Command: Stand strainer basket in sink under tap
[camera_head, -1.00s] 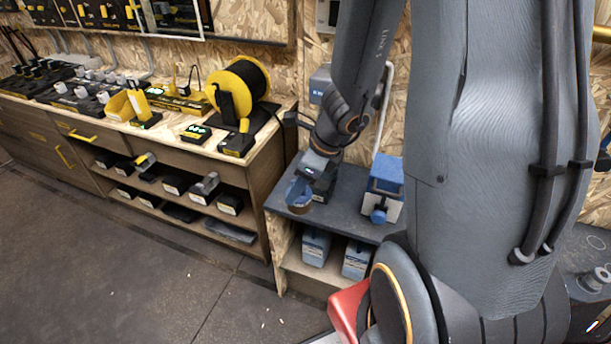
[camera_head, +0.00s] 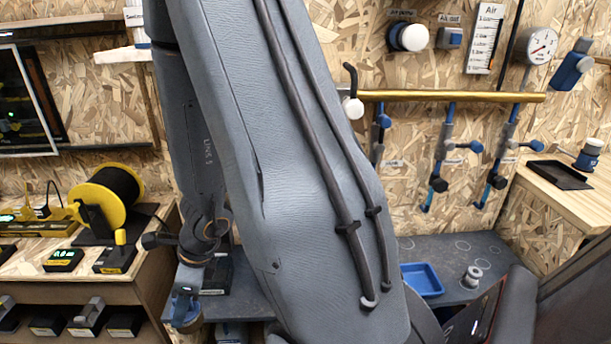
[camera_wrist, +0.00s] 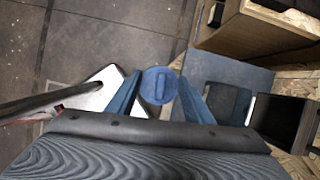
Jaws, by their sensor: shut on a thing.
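My gripper (camera_wrist: 160,100) is shut on a round blue piece (camera_wrist: 161,86) with a dark slot across its top, which I take to be the strainer basket. The blue fingers stand on both sides of it in the wrist view. In the head view my gripper (camera_head: 186,292) is at the lower left, just in front of the grey bench, and the held piece (camera_head: 184,318) shows small with a tan lower edge. A blue open basin (camera_head: 422,279), possibly the sink, sits on the grey bench right of my arm. I cannot tell which fitting is the tap.
A brass pipe (camera_head: 450,96) with several blue valves runs along the wall above the grey bench (camera_head: 450,252). A small spool (camera_head: 472,276) stands right of the basin. A yellow reel (camera_head: 104,198) stands on the left workbench. My arm hides the middle of the bench.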

